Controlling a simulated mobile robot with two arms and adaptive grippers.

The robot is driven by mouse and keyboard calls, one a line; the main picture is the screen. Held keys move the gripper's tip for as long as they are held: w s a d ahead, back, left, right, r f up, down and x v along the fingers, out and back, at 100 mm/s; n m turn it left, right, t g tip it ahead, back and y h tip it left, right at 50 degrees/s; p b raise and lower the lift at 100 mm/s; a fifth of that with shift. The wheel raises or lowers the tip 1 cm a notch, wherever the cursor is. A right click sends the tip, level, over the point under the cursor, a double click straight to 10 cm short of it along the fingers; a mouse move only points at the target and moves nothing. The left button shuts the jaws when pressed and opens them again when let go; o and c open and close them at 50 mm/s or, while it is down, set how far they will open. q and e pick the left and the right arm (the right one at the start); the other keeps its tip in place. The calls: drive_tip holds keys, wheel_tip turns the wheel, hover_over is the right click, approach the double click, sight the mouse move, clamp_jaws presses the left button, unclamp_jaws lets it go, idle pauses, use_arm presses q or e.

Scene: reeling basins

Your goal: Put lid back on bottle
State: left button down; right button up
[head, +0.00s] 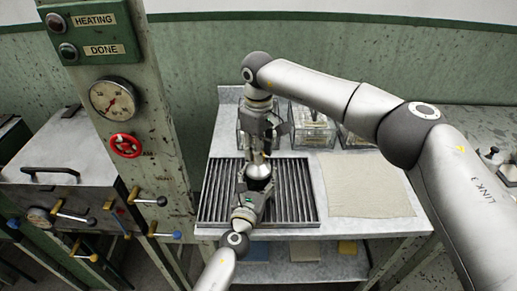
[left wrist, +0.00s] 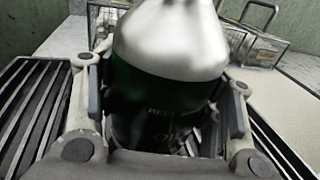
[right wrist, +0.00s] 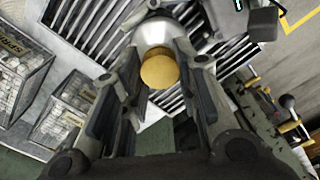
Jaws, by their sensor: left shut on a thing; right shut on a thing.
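The bottle (head: 258,172) stands over the slatted metal grate, with a silvery shoulder and a dark green body. In the left wrist view the bottle's dark body (left wrist: 150,95) with faint lettering sits between my left fingers (left wrist: 165,105). My left gripper (head: 252,192) is shut on it from the front. My right gripper (head: 262,140) points down from above the bottle. In the right wrist view a round golden-brown lid (right wrist: 160,71) is between the right fingers (right wrist: 163,62), which are shut on it. The lid lines up with the silvery shoulder; I cannot tell whether it is seated.
The slatted grate (head: 297,190) lies on a grey table. A beige cloth (head: 368,185) lies flat to its right. Wire baskets (head: 313,128) stand behind.

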drive_tip(key=o, duration=0.6)
drive_tip(key=shift+r, duration=0.1)
drive_tip(key=shift+r, duration=2.2)
